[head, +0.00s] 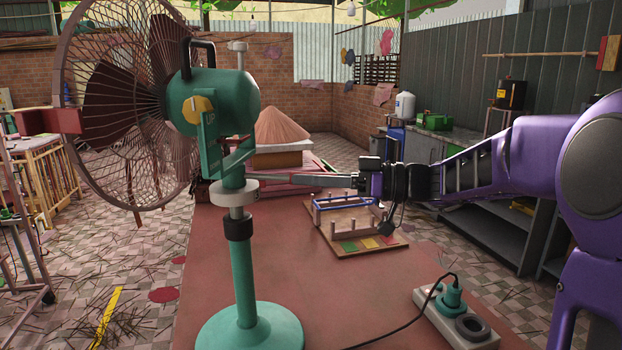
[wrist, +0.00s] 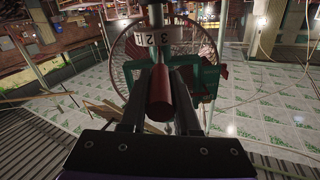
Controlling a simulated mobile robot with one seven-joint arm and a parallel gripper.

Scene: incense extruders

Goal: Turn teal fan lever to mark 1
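The teal fan (head: 224,88) stands on a teal post at the left of the head view, with a yellow knob on its side. In the wrist view a pale plate (wrist: 158,38) with the marks 3, 2 and 1 sits in front of the fan. A dark red lever handle (wrist: 159,94) points toward the wrist camera below the plate. My gripper (wrist: 165,75) has one finger on each side of this handle. I cannot tell whether the fingers press on it. In the head view my gripper (head: 278,181) reaches left to the fan's neck, which hides the handle.
A wooden rack (head: 352,238) with a blue bar stands on the red table (head: 330,285), below my wrist. A power strip (head: 455,318) with a teal plug and a black cable lies at the front right. The wire fan cage (head: 83,145) is at the left.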

